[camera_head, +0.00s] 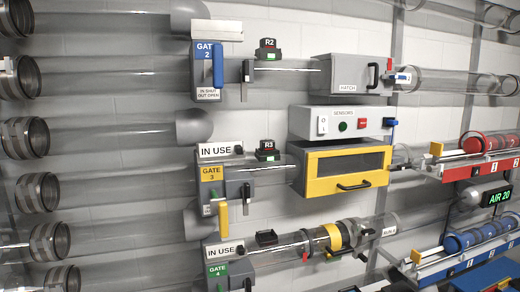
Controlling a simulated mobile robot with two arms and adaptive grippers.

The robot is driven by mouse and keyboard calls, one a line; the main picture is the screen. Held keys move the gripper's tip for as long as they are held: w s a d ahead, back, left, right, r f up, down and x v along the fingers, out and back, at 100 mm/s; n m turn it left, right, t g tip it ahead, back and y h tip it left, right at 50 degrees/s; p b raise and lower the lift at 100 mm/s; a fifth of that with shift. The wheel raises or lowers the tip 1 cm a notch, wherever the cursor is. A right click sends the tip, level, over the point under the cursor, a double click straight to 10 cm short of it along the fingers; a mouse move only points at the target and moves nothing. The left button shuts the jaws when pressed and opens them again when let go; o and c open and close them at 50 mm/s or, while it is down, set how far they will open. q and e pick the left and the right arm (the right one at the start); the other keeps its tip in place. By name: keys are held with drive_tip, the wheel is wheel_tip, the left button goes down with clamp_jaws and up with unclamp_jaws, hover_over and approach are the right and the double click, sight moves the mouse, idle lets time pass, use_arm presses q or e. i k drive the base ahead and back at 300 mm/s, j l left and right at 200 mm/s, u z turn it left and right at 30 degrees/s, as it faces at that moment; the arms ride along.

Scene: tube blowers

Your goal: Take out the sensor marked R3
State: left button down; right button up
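The sensor marked R3 (267,147) is a small black block with a white R3 label. It sits on top of the clear tube of the third row, between the grey block with the yellow GATE 3 plate (211,174) and the yellow-framed hatch box (345,170). A small green spot shows at its base. An IN USE sign (215,150) stands just left of it. Neither of my grippers is in this view.
A similar sensor marked R2 (267,46) sits on the tube above. A black holder (266,238) with nothing visible in it is on the tube below. A SENSORS panel (341,122) with a switch and buttons is right of R3. Racks with red canisters (490,143) and blue canisters (480,236) are at right.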

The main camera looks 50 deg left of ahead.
sight(268, 145)
drive_tip(key=u, duration=1.45)
drive_tip(key=i+l+u, duration=0.25)
drive_tip(key=l+u, duration=0.2)
drive_tip(key=l, duration=0.2)
